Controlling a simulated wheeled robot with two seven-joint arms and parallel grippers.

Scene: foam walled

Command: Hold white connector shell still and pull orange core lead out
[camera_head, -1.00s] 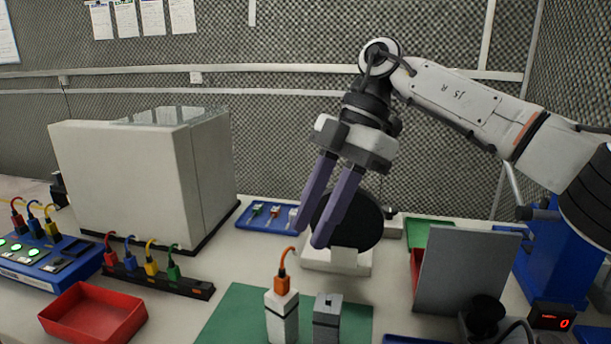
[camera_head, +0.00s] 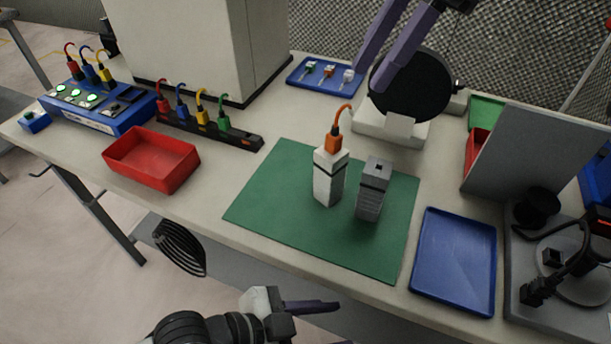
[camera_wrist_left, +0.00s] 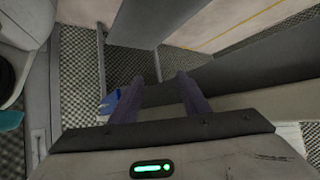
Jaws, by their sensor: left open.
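The white connector shell (camera_head: 327,185) stands upright on a green mat (camera_head: 290,235). The orange core lead (camera_head: 334,143) sits in its top, its cable curving up. My right gripper (camera_head: 371,77) hangs empty above and to the right of the lead, with a gap between its purple fingers; its upper part is cut off by the frame's top. My left gripper (camera_head: 330,306) is low at the bottom, in front of the table's front edge and away from the shell. In the left wrist view its two fingers (camera_wrist_left: 157,78) are apart with nothing between them.
A grey block (camera_head: 371,195) stands close to the right of the white shell. A red bin (camera_head: 150,160) and a strip of coloured plugs (camera_head: 245,138) are left, a blue tray (camera_head: 452,262) right. A round black disc (camera_head: 425,88) stands behind. The mat's front is clear.

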